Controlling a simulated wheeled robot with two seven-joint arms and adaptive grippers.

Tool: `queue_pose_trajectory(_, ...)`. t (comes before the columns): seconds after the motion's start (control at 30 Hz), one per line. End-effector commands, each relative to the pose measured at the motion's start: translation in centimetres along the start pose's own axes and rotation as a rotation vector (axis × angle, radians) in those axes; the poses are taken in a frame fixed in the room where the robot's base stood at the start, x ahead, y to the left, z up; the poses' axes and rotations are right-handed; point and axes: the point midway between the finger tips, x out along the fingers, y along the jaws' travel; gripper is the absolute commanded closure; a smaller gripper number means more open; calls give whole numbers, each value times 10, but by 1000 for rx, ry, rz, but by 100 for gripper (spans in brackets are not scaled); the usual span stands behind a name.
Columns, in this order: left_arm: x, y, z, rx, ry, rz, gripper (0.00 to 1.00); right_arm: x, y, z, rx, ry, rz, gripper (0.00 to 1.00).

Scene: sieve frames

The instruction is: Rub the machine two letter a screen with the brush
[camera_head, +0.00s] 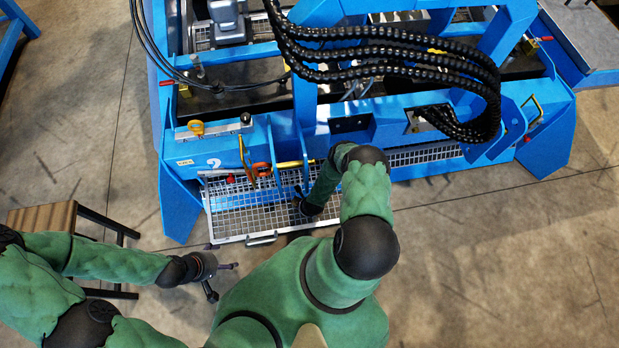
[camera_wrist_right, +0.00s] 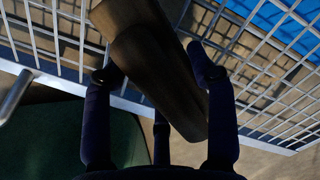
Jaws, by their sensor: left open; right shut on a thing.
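The metal mesh screen (camera_head: 235,222) sits in a pale frame at the front of the blue machine marked 2 (camera_head: 185,200). I cannot read a letter on it. My right gripper (camera_head: 308,206) is over the right part of this screen, partly hidden by my arm. In the right wrist view its dark fingers (camera_wrist_right: 150,62) are shut on the brush (camera_wrist_right: 160,60), a dark brown wooden piece held at a slant before the mesh (camera_wrist_right: 265,90). The bristles are hidden, and I cannot tell whether they touch the mesh. My left gripper (camera_head: 223,281) is open and empty, below the screen's left end.
A stool with a wooden top (camera_head: 42,218) stands at the left, close to my left arm. Black cable chains (camera_head: 400,65) hang over the machine. A handle (camera_head: 262,240) sticks out from the screen's front edge. The concrete floor (camera_head: 500,260) at the right is clear.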

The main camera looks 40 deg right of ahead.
Motion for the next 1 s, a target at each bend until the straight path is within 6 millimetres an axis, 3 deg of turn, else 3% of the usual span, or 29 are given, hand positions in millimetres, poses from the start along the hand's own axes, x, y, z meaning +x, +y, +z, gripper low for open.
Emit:
queue_pose_trajectory(0.47, 1, 0, 0, 0, 0, 0, 19, 0, -16, 12, -2, -2, -2, 88)
queue_pose_trajectory(0.8, 0, 0, 0, 0, 0, 0, 19, -3, -37, -4, 1, -3, -16, 88)
queue_pose_trajectory(1.0, 0, 0, 0, 0, 0, 0, 19, -5, -39, -16, 0, -2, -8, 88)
